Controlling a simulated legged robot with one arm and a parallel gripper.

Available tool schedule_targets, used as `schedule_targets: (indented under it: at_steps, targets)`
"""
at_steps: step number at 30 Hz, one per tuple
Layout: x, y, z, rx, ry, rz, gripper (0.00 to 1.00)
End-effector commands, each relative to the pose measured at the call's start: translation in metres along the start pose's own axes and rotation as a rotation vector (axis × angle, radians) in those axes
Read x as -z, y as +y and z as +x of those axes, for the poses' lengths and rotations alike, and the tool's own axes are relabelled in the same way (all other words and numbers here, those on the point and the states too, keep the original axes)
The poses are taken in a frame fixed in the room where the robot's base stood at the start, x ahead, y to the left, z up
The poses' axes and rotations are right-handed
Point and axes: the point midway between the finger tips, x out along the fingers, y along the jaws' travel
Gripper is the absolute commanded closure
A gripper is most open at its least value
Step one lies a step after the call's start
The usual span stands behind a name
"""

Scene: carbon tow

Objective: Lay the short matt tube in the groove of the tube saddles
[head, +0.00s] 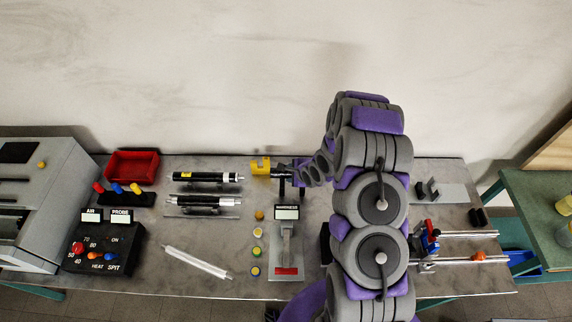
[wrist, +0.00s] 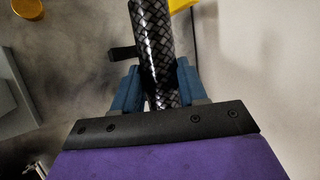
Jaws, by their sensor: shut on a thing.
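A dark tube with a woven carbon pattern (wrist: 155,45) stands between the blue fingers of my gripper (wrist: 156,85) in the wrist view. The fingers are shut on it. It shows bright streaks, so I cannot tell if its finish is matt. In the head view the tube's dark end (head: 281,171) points left toward a yellow block (head: 260,167), above the bench's back part. My arm hides much of the gripper there. A grey plate with an upright bracket (head: 434,188) lies right of my arm; I cannot tell if this is the tube saddles.
Two black tubes (head: 205,177) lie on the left of the bench (head: 140,278). A hardness gauge (head: 286,250) stands in front. Rails (head: 470,258) lie at right.

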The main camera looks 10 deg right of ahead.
Motion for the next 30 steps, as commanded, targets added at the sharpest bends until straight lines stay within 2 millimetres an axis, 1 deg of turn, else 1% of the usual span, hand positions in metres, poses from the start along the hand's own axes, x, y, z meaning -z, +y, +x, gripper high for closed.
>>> schedule_targets:
  at_steps: [9, 16, 24, 30]
  targets:
    - [0.005, 0.000, 0.000, -0.002, -0.005, 0.002, 0.90]
    - [0.000, -0.001, -0.001, -0.002, -0.002, 0.003, 0.90]
    - [0.008, 0.017, 0.024, -0.005, 0.001, -0.002, 0.90]
    - [0.015, 0.026, 0.036, -0.004, -0.001, 0.001, 0.90]
